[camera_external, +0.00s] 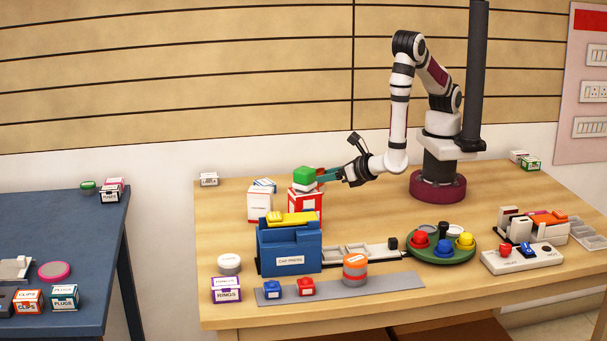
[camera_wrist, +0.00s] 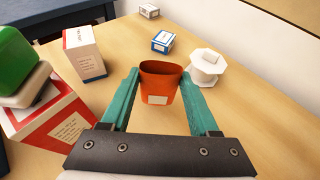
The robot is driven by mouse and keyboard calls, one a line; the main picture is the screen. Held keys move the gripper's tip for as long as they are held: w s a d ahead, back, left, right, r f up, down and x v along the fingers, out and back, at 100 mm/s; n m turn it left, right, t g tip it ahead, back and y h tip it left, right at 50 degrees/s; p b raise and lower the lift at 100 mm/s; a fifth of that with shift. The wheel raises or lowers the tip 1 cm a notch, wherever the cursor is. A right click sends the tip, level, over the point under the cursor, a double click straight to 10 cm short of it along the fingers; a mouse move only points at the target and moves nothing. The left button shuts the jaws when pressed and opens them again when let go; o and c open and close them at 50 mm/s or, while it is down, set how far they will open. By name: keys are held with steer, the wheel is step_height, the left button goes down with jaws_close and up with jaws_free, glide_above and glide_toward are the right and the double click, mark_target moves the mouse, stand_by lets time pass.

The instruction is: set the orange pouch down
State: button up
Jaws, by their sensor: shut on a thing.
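The orange pouch (camera_wrist: 160,84) is between the two teal fingers of my gripper (camera_wrist: 161,76) in the wrist view. It is upright, with its top rim open and a blank white label on the near side. My gripper is shut on it, one finger at each side. In the external view my gripper (camera_external: 322,176) is low over the back of the wooden table, behind the red and white box. The pouch cannot be made out there. I cannot tell whether its bottom touches the table.
Left of my gripper stands a red and white box (camera_wrist: 52,118) with a green block (camera_wrist: 15,58) above it. A white carton (camera_wrist: 84,53), a small blue box (camera_wrist: 162,42) and a white spool-like thing (camera_wrist: 207,66) are close by. Bare table (camera_wrist: 258,115) lies at right.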

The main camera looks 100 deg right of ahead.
mark_target(322, 189)
step_height(322, 189, down, 3)
steer(key=shift+f, duration=0.2)
steer(key=shift+f, duration=0.15)
steer(key=o, duration=1.3)
steer(key=shift+o, duration=0.2)
